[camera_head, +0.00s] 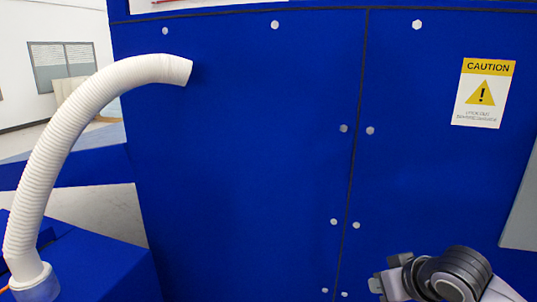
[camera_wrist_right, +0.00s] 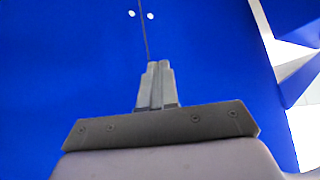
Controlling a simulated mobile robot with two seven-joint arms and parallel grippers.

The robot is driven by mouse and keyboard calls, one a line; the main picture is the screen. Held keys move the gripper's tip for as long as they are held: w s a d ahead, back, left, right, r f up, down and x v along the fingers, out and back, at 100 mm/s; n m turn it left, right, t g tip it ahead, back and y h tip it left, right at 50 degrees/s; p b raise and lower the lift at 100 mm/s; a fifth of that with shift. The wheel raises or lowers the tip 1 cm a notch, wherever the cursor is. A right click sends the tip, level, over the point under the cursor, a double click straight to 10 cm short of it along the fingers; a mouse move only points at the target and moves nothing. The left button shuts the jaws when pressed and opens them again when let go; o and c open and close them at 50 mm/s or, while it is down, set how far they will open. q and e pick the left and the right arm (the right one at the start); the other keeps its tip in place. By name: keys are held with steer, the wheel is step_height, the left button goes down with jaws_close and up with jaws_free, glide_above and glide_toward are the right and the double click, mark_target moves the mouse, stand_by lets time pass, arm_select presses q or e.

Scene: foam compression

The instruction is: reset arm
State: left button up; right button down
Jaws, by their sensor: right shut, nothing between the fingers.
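My right gripper (camera_head: 388,283) shows at the lower right of the head view, in front of a blue machine panel (camera_head: 250,150). In the right wrist view its two grey fingers (camera_wrist_right: 157,84) are together with nothing between them. They point toward the blue surface, and I cannot tell the exact gap to it. My left gripper is not in view.
A white ribbed hose (camera_head: 60,140) arches at the left from a blue box (camera_head: 105,270) to the panel. A caution sign (camera_head: 484,93) is on the panel's right part. A grey edge (camera_head: 522,210) stands at the far right. Open floor (camera_head: 95,210) shows at the left.

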steer(key=s+a+f+t+y, duration=0.1)
steer(key=s+a+f, duration=0.1)
steer(key=s+f, duration=0.35)
steer(key=s+a+f+t+y, duration=0.1)
steer(key=s+a+f, duration=0.15)
steer(key=f, duration=0.65)
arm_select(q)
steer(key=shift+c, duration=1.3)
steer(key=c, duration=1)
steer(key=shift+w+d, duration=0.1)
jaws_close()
arm_select(e)
steer(key=s+d+f+h, duration=0.2)
steer(key=s+f, duration=0.7)
steer(key=s, duration=0.4)
steer(key=shift+s+d+f+t, duration=0.15)
steer(key=shift+s+d+t, duration=0.05)
steer(key=shift+t, duration=0.1)
